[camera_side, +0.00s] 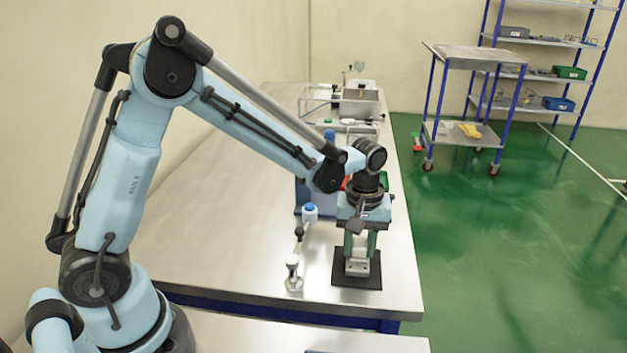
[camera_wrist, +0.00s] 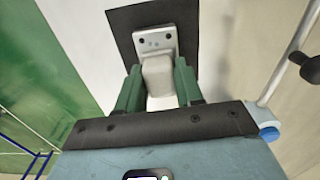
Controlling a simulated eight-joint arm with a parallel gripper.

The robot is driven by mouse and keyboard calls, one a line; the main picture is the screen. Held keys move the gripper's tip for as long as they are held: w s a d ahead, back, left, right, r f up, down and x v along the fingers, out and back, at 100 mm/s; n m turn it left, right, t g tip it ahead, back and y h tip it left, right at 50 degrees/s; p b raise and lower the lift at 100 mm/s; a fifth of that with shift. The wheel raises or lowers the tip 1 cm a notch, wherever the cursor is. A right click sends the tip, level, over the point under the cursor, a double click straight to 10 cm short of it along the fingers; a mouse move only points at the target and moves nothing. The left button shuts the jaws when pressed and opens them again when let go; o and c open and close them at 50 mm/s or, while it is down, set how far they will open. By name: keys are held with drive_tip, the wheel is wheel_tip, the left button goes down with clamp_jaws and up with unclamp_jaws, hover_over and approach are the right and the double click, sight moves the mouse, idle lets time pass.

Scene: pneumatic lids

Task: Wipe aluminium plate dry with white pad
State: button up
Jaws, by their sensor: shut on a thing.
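My gripper (camera_side: 360,243) has green fingers, which also show in the wrist view (camera_wrist: 158,78). It is shut on the white pad (camera_wrist: 157,72), a pale block between the fingers. The pad also shows in the side view (camera_side: 359,246). The aluminium plate (camera_wrist: 155,40), light grey with dark holes near its corners, lies just beyond the pad in the wrist view. In the side view the plate (camera_side: 357,268) is under the gripper. The pad covers part of the plate; I cannot tell whether they touch. Small marks show on the plate's bare part.
The plate lies on a dark mat (camera_side: 345,281) near the bench's front right corner. A stand with a blue knob (camera_side: 310,209) is close on the left. Blue equipment (camera_side: 302,193) stands behind. The steel bench (camera_side: 225,240) is clear farther left.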

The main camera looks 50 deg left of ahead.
drive_tip(key=shift+s+d, duration=1)
drive_tip(key=shift+w+a, duration=1.1)
drive_tip(key=shift+s+d, duration=1)
drive_tip(key=shift+r, duration=0.15)
wheel_tip(320, 180, up, 8)
idle(0.5)
